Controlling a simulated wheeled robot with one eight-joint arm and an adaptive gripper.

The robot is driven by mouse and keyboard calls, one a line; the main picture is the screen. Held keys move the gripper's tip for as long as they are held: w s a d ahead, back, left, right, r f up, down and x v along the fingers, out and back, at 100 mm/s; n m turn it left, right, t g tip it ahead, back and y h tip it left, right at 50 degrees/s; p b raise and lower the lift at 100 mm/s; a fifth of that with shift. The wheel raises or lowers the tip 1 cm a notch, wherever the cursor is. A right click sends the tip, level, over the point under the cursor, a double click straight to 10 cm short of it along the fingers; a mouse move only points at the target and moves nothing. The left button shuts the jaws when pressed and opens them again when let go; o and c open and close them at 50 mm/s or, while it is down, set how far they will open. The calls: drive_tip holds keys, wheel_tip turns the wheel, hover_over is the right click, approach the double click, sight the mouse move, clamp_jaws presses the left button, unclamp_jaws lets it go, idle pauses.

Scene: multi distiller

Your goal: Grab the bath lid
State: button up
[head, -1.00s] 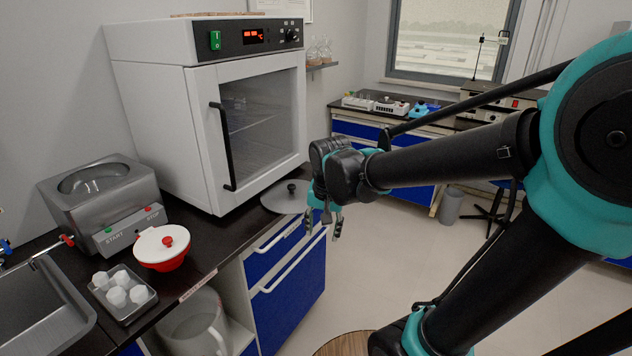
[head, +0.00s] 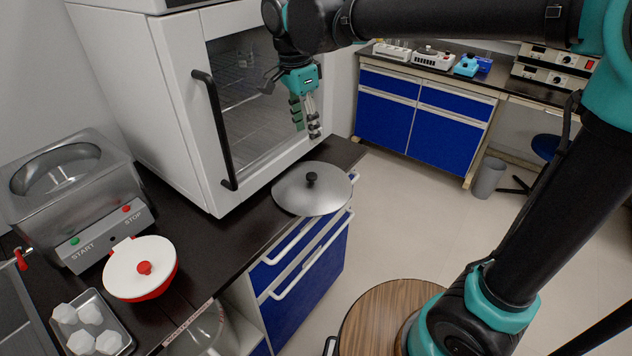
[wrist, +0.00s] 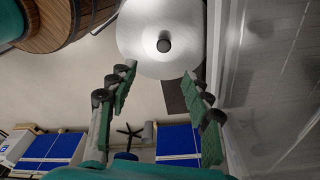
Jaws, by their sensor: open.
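The bath lid is a round grey metal disc (head: 296,193) with a black knob. It lies at the right end of the dark bench, in front of the white oven, with its edge near the bench's front edge. It also shows in the wrist view (wrist: 140,42), with its knob toward the top centre. My gripper (head: 306,128) is open and empty, with its fingers pointing down above the lid and apart from it. In the wrist view, the two green-padded fingers (wrist: 160,88) are spread wide below the knob. The metal bath (head: 75,190) stands at the bench's left.
The white oven (head: 150,110) with a black door handle (head: 214,130) stands close beside my gripper. A red bowl with a white lid (head: 140,268) and a tray of white pieces (head: 70,309) are at the front left. Open floor lies to the right.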

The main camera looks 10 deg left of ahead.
hover_over(312, 174)
drive_tip(key=s, duration=0.1)
wheel_tip(312, 174, down, 9)
drive_tip(key=shift+s+f, duration=0.1)
drive_tip(key=shift+w+a+f, duration=0.1)
drive_tip(key=shift+w+f, duration=0.15)
drive_tip(key=shift+f, duration=1.05)
drive_tip(key=shift+w+f, duration=0.2)
drive_tip(key=shift+f, duration=1.1)
drive_tip(key=shift+c, duration=0.2)
clamp_jaws()
